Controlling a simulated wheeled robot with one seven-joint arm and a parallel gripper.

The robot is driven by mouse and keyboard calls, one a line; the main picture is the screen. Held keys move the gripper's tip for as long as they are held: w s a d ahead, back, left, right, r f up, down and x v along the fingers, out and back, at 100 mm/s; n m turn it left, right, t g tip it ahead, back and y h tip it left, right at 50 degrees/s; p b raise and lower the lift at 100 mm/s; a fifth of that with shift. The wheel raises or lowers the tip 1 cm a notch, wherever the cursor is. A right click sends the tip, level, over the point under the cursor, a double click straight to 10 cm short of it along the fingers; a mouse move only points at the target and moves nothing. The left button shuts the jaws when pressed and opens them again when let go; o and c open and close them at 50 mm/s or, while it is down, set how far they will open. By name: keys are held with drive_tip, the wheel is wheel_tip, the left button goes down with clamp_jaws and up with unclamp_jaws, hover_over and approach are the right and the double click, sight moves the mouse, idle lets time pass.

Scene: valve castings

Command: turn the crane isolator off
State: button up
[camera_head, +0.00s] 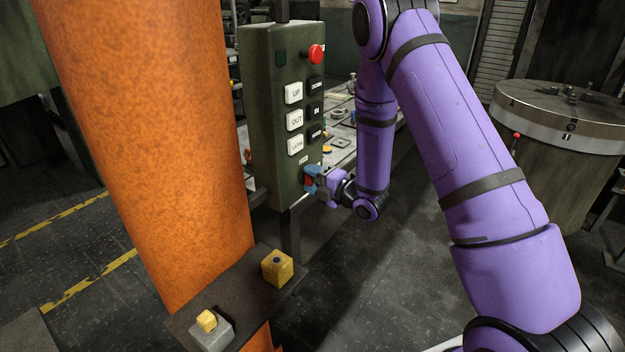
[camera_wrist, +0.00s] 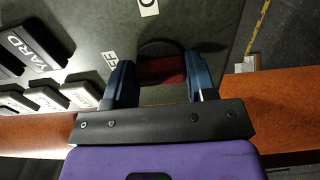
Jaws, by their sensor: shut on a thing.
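The crane isolator is a red handle (camera_wrist: 162,69) on a dark round base, low on the grey-green control box (camera_head: 271,190). My gripper (camera_head: 311,181) is at the lower right of the box face, its blue fingers at the isolator. In the wrist view my gripper (camera_wrist: 161,84) has one finger on each side of the red handle and is shut on it. A pale label beside the left finger is partly hidden; only part of its lettering shows. I cannot tell the handle's setting from these views.
Several push-buttons (camera_head: 294,120) and a red mushroom button (camera_head: 316,54) are on the box above my gripper. An orange column (camera_head: 150,140) stands left. A shelf (camera_head: 240,300) below holds a yellow block (camera_head: 277,267) and a smaller block on a grey base. A round drum (camera_head: 560,120) stands right.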

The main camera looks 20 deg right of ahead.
drive_tip(key=o, duration=0.9)
drive_tip(key=shift+o, duration=0.2)
drive_tip(key=shift+s+d, duration=0.1)
drive_tip(key=v, duration=1)
drive_tip(key=shift+s+d, duration=0.15)
drive_tip(key=shift+s, duration=0.1)
